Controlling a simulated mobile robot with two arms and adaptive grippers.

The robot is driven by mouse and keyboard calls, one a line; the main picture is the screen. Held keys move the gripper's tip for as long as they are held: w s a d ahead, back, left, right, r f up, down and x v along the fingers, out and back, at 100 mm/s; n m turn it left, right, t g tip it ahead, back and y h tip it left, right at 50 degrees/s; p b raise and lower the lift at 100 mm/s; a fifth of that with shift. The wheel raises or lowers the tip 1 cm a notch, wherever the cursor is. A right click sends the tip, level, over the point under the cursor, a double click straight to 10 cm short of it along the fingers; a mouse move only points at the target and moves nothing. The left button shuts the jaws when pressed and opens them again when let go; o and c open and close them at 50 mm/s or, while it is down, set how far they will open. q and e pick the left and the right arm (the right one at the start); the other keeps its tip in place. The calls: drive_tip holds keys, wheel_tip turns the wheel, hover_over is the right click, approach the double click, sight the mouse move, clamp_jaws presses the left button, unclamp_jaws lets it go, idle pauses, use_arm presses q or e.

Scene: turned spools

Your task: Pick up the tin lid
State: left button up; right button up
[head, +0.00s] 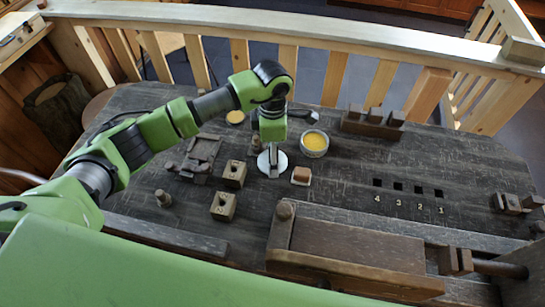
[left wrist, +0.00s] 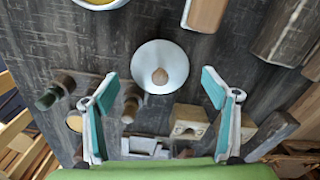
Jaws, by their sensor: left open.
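The tin lid is a pale round disc with a small tan knob at its middle. In the head view the tin lid (head: 264,168) lies on the dark table, partly covered by my left gripper (head: 272,155), which points down over it. In the left wrist view the tin lid (left wrist: 176,78) shows whole, a little beyond the fingertips. My left gripper (left wrist: 160,86) is open, its teal-padded fingers spread wide with nothing between them. I cannot tell the exact height of the fingers above the lid. My right gripper is in neither view.
A bowl of yellow stuff (head: 314,144) stands right of the lid, and a brown-topped block (head: 301,176) is close by. Two holed wooden blocks (head: 234,174) (head: 223,206) stand to the left. A wooden lathe (head: 350,247) fills the front right. Numbered square holes (head: 398,187) lie right.

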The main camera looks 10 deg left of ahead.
use_arm(q)
drive_tip(key=shift+f, duration=0.85)
drive_tip(key=c, duration=1)
